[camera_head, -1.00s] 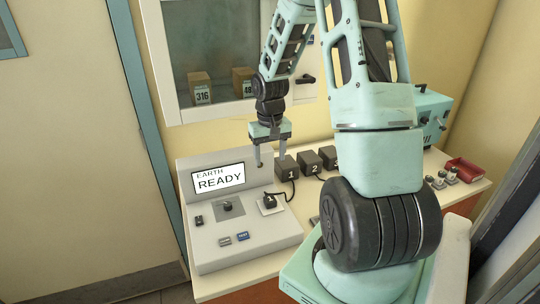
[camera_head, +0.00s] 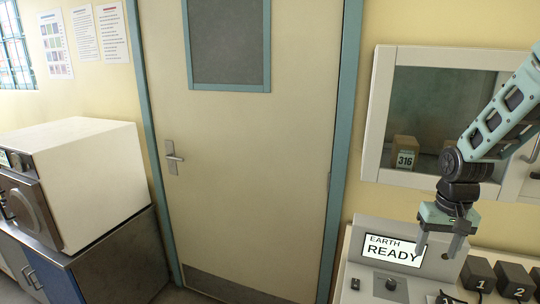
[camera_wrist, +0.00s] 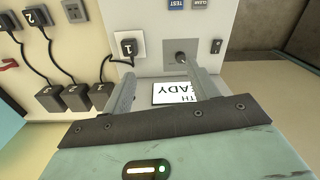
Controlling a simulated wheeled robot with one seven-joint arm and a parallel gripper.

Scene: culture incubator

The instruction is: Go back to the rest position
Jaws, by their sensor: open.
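My gripper (camera_head: 437,254) is open and empty at the right of the head view, pointing down. It hangs in front of the right end of the console's screen (camera_head: 385,250), which reads "EARTH READY". In the wrist view my gripper's two fingers (camera_wrist: 155,68) are spread, with nothing between them but the console behind. The screen shows upside down there, partly hidden by a finger. The console (camera_head: 352,262) has a small knob (camera_head: 390,284), and in the wrist view a plug in socket 1 (camera_wrist: 128,47).
Numbered black blocks (camera_head: 478,275) stand right of the console, with cables in the wrist view. A wall cabinet (camera_head: 377,115) with a box marked 316 (camera_head: 405,152) is behind my arm. A closed door (camera_head: 250,190) is at centre. A white appliance (camera_head: 85,180) stands at left.

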